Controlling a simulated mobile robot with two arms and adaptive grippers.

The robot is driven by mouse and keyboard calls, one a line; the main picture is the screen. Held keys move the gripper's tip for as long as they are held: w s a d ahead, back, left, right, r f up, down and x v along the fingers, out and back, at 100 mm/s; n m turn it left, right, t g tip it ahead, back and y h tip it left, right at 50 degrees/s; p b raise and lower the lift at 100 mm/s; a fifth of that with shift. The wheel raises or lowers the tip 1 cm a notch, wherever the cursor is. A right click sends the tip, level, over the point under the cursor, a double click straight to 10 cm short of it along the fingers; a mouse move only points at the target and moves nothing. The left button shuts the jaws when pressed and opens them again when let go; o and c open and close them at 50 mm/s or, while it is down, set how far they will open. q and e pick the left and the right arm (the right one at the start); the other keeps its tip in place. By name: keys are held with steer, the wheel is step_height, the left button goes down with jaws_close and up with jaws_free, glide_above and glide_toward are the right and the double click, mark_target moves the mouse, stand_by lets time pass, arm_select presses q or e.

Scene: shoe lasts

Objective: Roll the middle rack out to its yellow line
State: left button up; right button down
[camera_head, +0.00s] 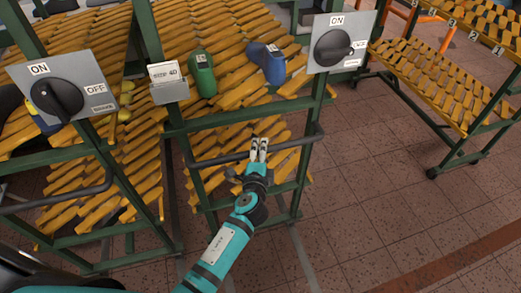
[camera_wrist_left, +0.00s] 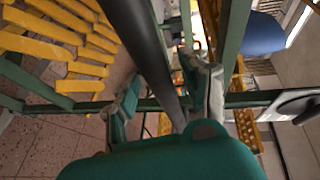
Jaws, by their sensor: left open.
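The middle rack (camera_head: 309,150) has a green frame and orange slatted shelves, and stands in the centre of the head view. A dark handle bar (camera_head: 215,161) crosses its front. My left gripper (camera_head: 259,150) is at this bar, right of its middle. In the left wrist view the gripper (camera_wrist_left: 163,95) is open, with the dark bar (camera_wrist_left: 141,40) running between its two parted fingers. I cannot tell whether either finger touches it. My right gripper is not in view. I cannot make out a yellow line on the floor.
A green shoe last (camera_head: 202,75) and a blue one (camera_head: 267,64) sit on the rack's upper shelf. Switch panels marked ON stand at the left (camera_head: 60,90) and right (camera_head: 340,42). Another rack (camera_head: 440,85) stands at the right. The tiled floor (camera_head: 390,190) in front is clear.

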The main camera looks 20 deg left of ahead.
arm_select(q)
steer(key=shift+w, duration=0.2)
jaws_close()
steer(key=shift+f, duration=0.1)
